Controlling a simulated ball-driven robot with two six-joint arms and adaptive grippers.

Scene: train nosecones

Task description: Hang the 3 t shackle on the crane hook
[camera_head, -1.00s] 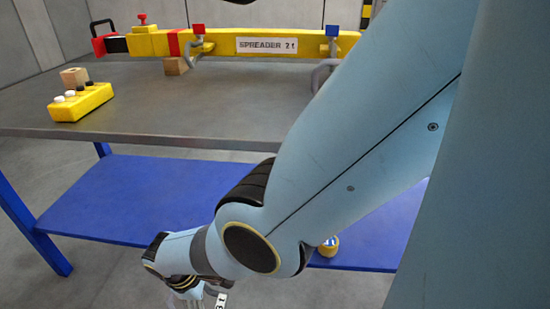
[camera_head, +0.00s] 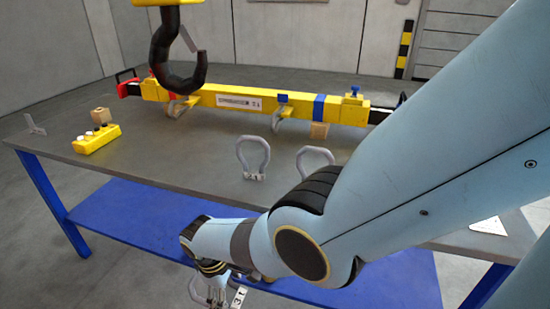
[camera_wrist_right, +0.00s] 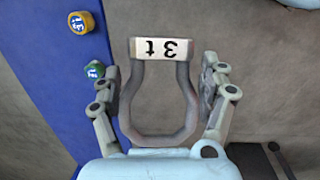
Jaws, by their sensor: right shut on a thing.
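The grey shackle (camera_wrist_right: 128,98) with a white "3 t" tag (camera_wrist_right: 162,49) sits between the fingers of my right gripper (camera_wrist_right: 160,72) in the right wrist view. The gripper is shut on it, and the tag reads upside down there. In the head view my right gripper (camera_head: 215,291) is low, at the bottom edge in front of the table, with the tag (camera_head: 238,297) beside it. The black crane hook (camera_head: 183,68) hangs at the upper left, above the table and well apart from the shackle. My left gripper is not in view.
Two other grey shackles (camera_head: 252,156) (camera_head: 315,158) stand on the grey table (camera_head: 120,165). A yellow spreader beam (camera_head: 220,92) lies behind them, and a yellow button box (camera_head: 97,139) is at left. Round yellow (camera_wrist_right: 81,22) and green (camera_wrist_right: 94,69) labelled pieces are near the blue shelf.

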